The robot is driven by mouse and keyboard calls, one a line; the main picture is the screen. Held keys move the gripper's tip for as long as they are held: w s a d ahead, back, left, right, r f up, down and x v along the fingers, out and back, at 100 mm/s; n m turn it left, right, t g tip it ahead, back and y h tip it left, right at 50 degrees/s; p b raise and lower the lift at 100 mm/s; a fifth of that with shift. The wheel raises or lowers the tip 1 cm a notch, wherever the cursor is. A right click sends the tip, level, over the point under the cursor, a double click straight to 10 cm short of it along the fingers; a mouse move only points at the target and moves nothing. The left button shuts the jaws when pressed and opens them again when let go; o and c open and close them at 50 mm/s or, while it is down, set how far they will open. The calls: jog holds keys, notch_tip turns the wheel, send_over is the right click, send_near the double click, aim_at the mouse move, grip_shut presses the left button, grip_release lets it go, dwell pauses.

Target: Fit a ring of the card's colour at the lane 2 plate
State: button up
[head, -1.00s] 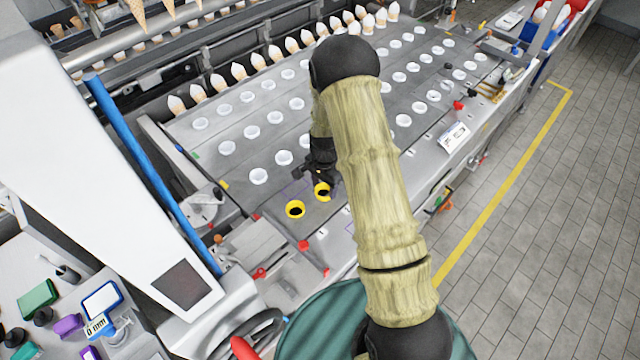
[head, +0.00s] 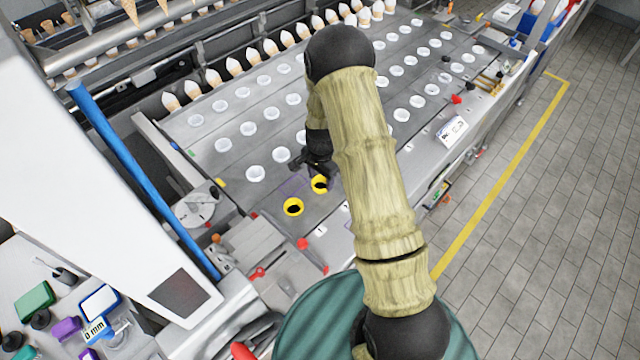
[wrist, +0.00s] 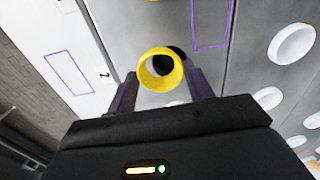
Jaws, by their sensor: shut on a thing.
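My gripper (wrist: 161,78) is shut on a yellow ring (wrist: 160,86) held between its two fingers. A second yellow ring (head: 293,214) sits in the neighbouring lane to the left. I cannot make out the colour card.
Rows of white cups (head: 256,174) fill the lanes beyond. Paper-sleeved cones (head: 213,78) line the back. Red knobs (head: 302,243) stand along the near edge. A blue pole (head: 140,175) rises at left. Grey floor (head: 540,230) at right is clear.

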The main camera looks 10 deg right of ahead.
jog(key=shift+w+f+n+b, duration=0.25)
jog(key=shift+w+n+b, duration=0.05)
jog(key=shift+w+n, duration=0.5)
jog(key=shift+f+b, duration=1.05)
jog(key=shift+f, duration=0.2)
dwell(1.5)
jog(key=o, duration=0.8)
jog(key=shift+o, duration=0.2)
jog(key=shift+r, duration=0.15)
notch_tip(320, 180, up, 17)
jog(key=b, duration=0.4)
send_over(319, 179)
jog(key=shift+s+r, duration=0.1)
jog(key=shift+s, duration=0.25)
jog(key=shift+a, duration=0.1)
